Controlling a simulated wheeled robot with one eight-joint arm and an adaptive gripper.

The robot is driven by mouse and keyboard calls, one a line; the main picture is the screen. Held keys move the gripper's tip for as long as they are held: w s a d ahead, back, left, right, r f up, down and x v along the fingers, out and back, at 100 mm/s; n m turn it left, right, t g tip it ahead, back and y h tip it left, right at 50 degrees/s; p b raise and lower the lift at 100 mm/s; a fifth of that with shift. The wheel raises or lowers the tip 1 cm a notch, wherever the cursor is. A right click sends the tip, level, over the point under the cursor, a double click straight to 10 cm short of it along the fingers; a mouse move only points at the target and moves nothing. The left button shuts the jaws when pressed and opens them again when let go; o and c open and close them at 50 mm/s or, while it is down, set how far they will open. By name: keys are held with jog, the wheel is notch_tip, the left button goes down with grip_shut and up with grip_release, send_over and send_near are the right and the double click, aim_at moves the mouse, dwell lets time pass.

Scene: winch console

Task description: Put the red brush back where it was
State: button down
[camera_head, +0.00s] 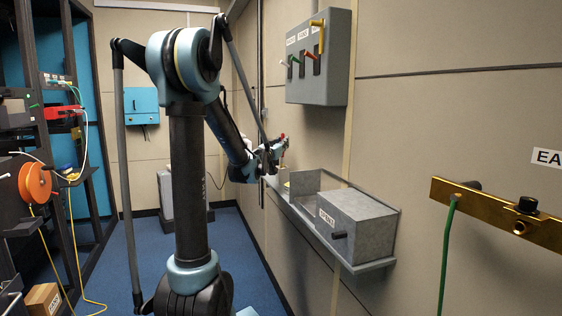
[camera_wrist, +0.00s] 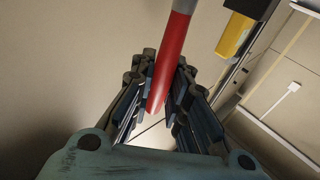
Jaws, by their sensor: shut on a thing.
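The red brush shows in the wrist view as a red handle (camera_wrist: 172,62) with a grey part above it at the top edge; its far end is out of view. My gripper (camera_wrist: 160,88) is shut on the handle, with the fingers on both sides of it. In the head view my gripper (camera_head: 277,152) is close to the right wall, near the far end of the grey shelf, and a small red bit of the brush (camera_head: 283,136) shows at its tip. Most of the brush is hidden or too small there.
The wall shelf (camera_head: 350,268) carries a grey labelled box (camera_head: 362,228) with a dark handle. A grey lever box (camera_head: 323,85) hangs above it. A yellow thing (camera_wrist: 235,35) shows close by in the wrist view. A brass bar (camera_head: 480,205) is at right; a rack (camera_head: 40,130) is at left.

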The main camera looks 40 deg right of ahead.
jog(key=shift+f, duration=2.7)
jog(key=c, duration=1.6)
grip_release()
jog(key=shift+o, duration=0.2)
